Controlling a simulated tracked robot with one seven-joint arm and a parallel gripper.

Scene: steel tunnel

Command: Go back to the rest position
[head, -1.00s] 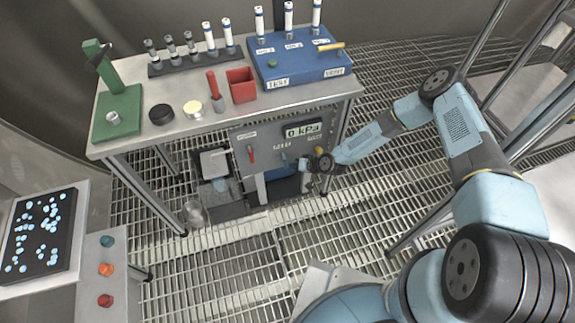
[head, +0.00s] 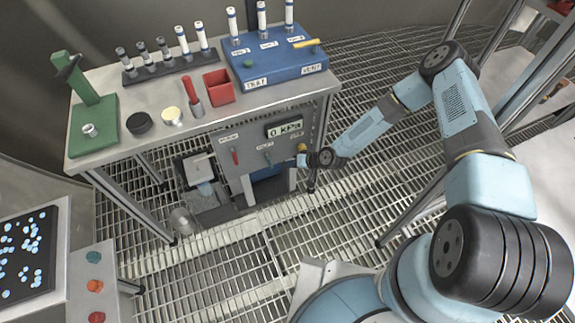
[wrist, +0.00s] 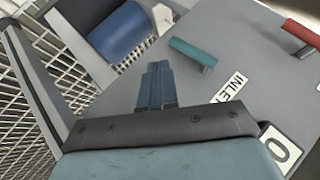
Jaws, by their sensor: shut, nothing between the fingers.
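My gripper (wrist: 156,88) is shut and empty in the wrist view, its two fingertips together in front of the grey panel (wrist: 240,35). A teal lever (wrist: 192,53) and its INLET label (wrist: 229,87) lie to the right of the fingers, apart from them. In the head view my arm reaches from the right, and its wrist end is beside the right part of the grey panel (head: 243,140), below the 0 kPa display (head: 285,128). The fingertips are too small to make out there.
The workbench (head: 150,92) above the panel carries a green stand (head: 93,120), a red bin (head: 219,87), a blue test block (head: 278,66) and a tube rack (head: 170,66). A red lever (wrist: 301,32) is farther right. Bench legs and a metal frame at right bound the grated floor.

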